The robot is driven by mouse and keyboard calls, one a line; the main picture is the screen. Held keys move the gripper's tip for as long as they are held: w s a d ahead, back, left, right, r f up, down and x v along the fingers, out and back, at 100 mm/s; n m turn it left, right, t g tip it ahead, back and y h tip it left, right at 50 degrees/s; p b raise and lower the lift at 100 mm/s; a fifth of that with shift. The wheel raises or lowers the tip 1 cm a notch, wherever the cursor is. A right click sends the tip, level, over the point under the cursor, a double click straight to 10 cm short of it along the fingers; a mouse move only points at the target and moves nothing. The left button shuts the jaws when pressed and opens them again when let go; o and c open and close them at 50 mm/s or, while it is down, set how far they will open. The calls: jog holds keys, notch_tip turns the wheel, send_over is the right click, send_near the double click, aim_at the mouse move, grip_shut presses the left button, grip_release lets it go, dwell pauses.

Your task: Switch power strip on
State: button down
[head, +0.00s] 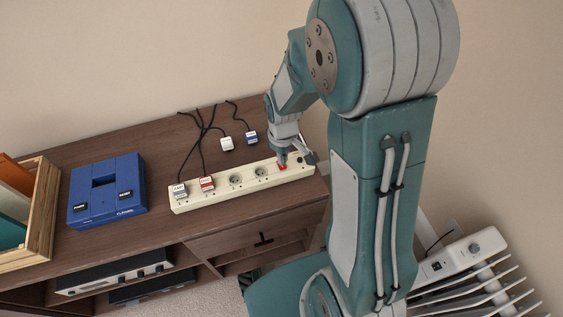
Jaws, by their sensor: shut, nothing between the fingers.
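The power strip (221,192) is a long cream bar lying on the brown cabinet top (150,232). Two plugs sit in its left sockets, a grey one (178,190) and a red-and-white one (207,183). Two round sockets to their right are empty. A red switch (282,168) shows near the strip's right end. My gripper (285,160) is shut and empty, pointing down at the switch, and its fingertips partly cover it. I cannot tell whether the tips touch the switch or which way it is set.
Two loose plugs, one white (227,144) and one blue (251,137), lie behind the strip with black cables. A blue console box (107,194) and a wooden crate (44,215) stand to the left. A white radiator (465,256) stands at the lower right.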

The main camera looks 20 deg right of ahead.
jog(key=shift+a+f, duration=0.1)
jog(key=shift+f, duration=0.1)
jog(key=shift+f, duration=0.95)
dwell(0.7)
jog(key=shift+r, duration=3.5)
jog(key=s+r+m+t, duration=0.5)
jog(key=s+r, duration=0.9)
jog(key=r, duration=0.4)
jog(key=shift+s+r+m+t, duration=0.15)
jog(key=shift+r+m+t, duration=0.15)
jog(key=shift+r+m, duration=0.1)
